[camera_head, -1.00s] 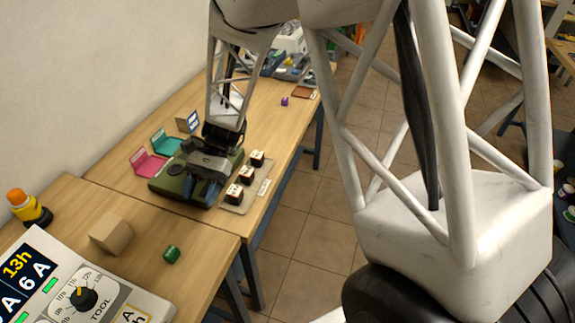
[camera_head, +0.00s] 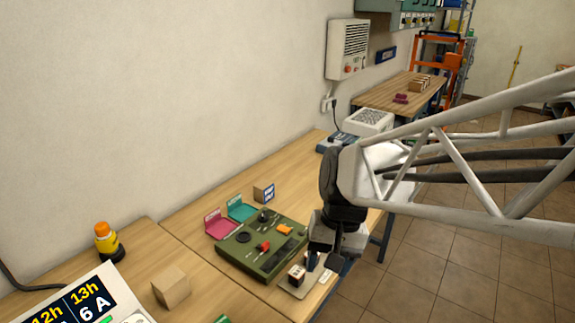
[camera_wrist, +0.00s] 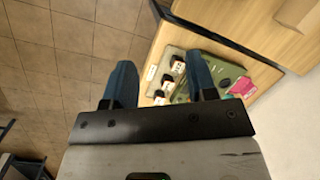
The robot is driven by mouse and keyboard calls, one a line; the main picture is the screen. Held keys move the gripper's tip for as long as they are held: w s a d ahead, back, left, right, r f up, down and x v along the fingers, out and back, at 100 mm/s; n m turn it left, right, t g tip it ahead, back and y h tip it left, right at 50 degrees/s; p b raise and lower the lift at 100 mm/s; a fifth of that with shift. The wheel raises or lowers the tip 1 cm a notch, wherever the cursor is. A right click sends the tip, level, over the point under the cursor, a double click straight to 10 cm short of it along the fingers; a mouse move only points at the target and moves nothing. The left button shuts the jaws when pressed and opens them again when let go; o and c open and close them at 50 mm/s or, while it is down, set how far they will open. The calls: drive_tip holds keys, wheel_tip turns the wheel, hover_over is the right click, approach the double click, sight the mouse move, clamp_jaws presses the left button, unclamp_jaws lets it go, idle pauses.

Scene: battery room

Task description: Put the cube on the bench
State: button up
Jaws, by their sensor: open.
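A plain tan cube-like block (camera_head: 171,287) sits on the near bench (camera_head: 60,263); a tan block also shows at the upper right of the wrist view (camera_wrist: 298,12). Small dark-and-white labelled blocks, one visible in the head view (camera_head: 297,275), stand on a pale tray (camera_head: 299,291) on the farther bench. Three show in the wrist view (camera_wrist: 178,67). I cannot tell which block is the task's cube. My gripper (camera_head: 324,262) is open, pointing down by the tray and hiding part of it.
A green control panel (camera_head: 245,262) lies left of my gripper, with pink (camera_head: 220,224) and teal (camera_head: 242,208) holders behind it. A yellow-and-black beacon (camera_head: 107,241) and a display panel (camera_head: 77,303) occupy the near bench. Tiled floor lies to the right.

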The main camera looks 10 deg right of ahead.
drive_tip(key=s+d+r+n+t+h, duration=0.2)
drive_tip(key=s+d+r+t, duration=0.1)
drive_tip(key=s+d+r, duration=0.1)
drive_tip(key=shift+s+d+r+t, duration=0.15)
drive_tip(key=shift+s+d+t, duration=0.2)
drive_tip(key=shift+s, duration=0.4)
drive_tip(key=shift+a, duration=0.1)
idle(0.8)
